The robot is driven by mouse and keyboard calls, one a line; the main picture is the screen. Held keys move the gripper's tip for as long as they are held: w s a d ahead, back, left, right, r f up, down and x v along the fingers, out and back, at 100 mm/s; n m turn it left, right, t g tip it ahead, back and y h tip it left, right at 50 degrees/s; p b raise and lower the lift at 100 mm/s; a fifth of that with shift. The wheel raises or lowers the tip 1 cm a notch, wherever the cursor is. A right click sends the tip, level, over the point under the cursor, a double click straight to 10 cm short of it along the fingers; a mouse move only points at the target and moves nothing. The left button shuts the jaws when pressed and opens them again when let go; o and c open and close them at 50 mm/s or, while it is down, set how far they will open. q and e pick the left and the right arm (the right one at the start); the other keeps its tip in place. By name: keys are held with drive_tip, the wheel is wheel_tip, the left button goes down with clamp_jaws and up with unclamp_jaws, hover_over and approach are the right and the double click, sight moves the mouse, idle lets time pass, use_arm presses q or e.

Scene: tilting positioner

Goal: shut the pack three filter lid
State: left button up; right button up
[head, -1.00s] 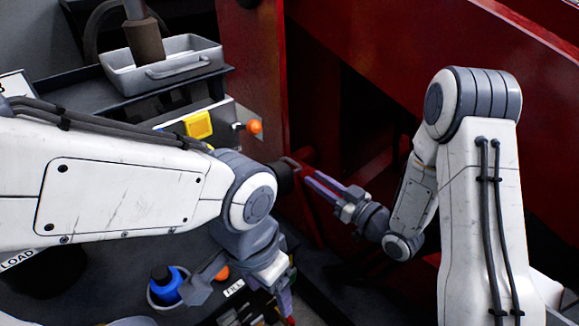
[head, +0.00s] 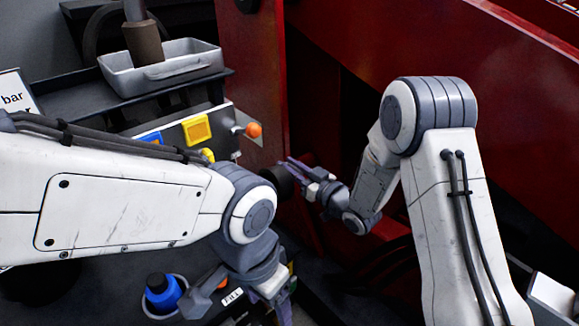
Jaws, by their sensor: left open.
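My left gripper (head: 284,301) is low in the head view, pointing down, with its purple fingers partly cut off by the bottom edge. It is open. Just left of it are a tilted grey plate (head: 200,298), an orange knob (head: 224,284) and a small white label (head: 232,297) with dark lettering too small to read surely. I cannot tell whether the plate is the pack three filter lid. My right gripper (head: 293,168) points left beside a dark round part (head: 279,182); its finger gap is unclear.
A panel with a yellow block (head: 196,129) and an orange ball knob (head: 253,130) is behind my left arm. A metal tray (head: 205,62) sits higher up. Red steel walls (head: 250,70) stand behind.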

clamp_jaws()
idle(1.3)
